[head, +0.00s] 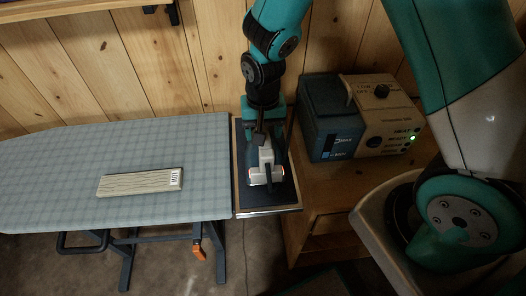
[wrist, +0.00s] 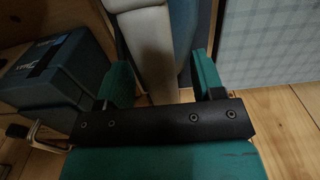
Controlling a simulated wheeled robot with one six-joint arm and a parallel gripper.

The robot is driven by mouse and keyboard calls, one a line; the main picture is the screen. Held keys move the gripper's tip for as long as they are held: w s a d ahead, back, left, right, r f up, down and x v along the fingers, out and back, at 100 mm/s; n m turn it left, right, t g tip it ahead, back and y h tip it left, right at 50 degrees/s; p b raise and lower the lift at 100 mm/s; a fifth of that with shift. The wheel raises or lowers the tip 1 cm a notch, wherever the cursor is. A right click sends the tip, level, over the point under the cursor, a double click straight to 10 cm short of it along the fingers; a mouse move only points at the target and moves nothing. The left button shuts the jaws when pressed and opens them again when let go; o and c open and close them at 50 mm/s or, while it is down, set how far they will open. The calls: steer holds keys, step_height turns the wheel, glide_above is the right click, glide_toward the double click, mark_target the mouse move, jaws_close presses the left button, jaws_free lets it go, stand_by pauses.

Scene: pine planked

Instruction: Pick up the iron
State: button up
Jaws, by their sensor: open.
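The iron (head: 266,159), white and grey with small reddish lights at its near end, rests on a dark pad (head: 284,193) between the ironing board and the cabinet. My gripper (head: 262,127) is over the far end of the iron and partly hides it. In the wrist view my gripper (wrist: 162,82) is open, with one teal finger on each side of a pale part of the iron (wrist: 151,45). A gap shows on the right side; I cannot tell whether the left finger touches. The lower part is hidden behind the black gripper bar.
The ironing board (head: 60,160) with a checked cover is at left, a pale wood-grain block (head: 140,182) lying on it. A blue and beige station (head: 352,118) with a green light stands on the wooden cabinet (head: 322,182) at right. A plank wall (head: 110,65) is behind.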

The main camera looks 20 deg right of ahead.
jaws_close()
stand_by(0.3)
steer(key=shift+r, duration=0.1)
steer(key=shift+w+r, duration=0.1)
steer(key=shift+r, duration=0.4)
step_height(320, 180, up, 19)
steer(key=b, duration=0.1)
steer(key=shift+r, duration=0.2)
steer(key=c, duration=0.9)
jaws_free()
steer(key=shift+c, duration=0.4)
